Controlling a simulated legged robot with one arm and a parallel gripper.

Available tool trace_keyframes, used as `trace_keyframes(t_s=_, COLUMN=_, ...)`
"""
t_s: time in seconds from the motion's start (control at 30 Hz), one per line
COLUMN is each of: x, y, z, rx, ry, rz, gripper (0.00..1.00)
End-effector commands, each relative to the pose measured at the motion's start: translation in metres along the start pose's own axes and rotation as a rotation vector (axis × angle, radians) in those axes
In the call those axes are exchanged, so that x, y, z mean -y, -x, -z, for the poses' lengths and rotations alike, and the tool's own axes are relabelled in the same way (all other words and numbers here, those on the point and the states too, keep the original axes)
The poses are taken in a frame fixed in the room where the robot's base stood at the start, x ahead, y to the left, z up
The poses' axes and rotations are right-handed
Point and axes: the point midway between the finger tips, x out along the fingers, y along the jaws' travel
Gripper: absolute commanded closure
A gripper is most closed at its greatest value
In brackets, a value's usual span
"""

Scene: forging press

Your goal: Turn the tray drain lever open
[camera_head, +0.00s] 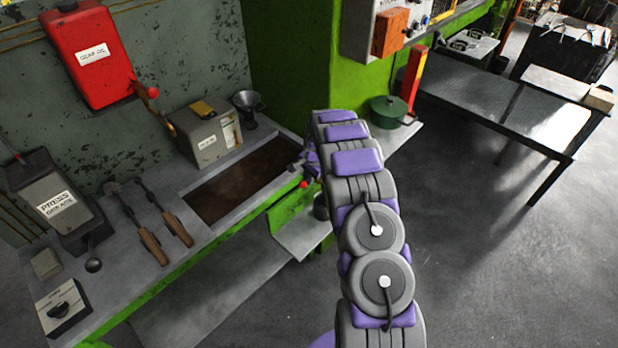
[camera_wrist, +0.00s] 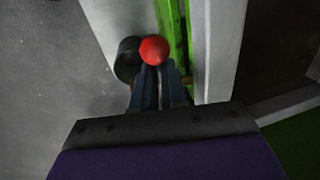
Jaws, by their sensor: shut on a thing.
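The drain lever ends in a red ball knob (camera_head: 304,184) at the front right edge of the bench tray (camera_head: 254,205), which has a dark brown bottom. In the wrist view the red knob (camera_wrist: 154,50) sits just beyond my fingertips. My gripper (camera_wrist: 158,76) is shut on the lever right behind the knob. In the head view my gripper (camera_head: 307,168) is small and partly hidden by my arm. The lever's shaft and pivot are mostly hidden by the fingers, so its exact angle cannot be told.
A dark cup (camera_head: 320,207) stands on a low shelf (camera_head: 301,236) below the knob; it shows beside the knob in the wrist view (camera_wrist: 128,60). A green pot (camera_head: 388,112) is behind my arm.

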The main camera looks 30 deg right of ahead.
Motion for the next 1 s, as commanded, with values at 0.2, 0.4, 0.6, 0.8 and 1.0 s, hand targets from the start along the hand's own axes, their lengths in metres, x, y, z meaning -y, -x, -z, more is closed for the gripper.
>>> trace_keyframes(t_s=0.2, x=0.001, y=0.0, z=0.0, rx=0.0, ry=0.0, rz=0.001, gripper=1.0)
trace_keyframes(t_s=0.4, x=0.0, y=0.001, z=0.0, rx=0.004, ry=0.018, rz=0.0, gripper=1.0)
trace_keyframes(t_s=0.6, x=-0.004, y=0.002, z=0.0, rx=0.021, ry=0.098, rz=-0.001, gripper=1.0)
trace_keyframes(t_s=0.8, x=-0.011, y=0.004, z=0.002, rx=0.051, ry=0.247, rz=-0.001, gripper=1.0)
trace_keyframes(t_s=1.0, x=-0.018, y=0.006, z=0.007, rx=0.083, ry=0.432, rz=0.002, gripper=1.0)
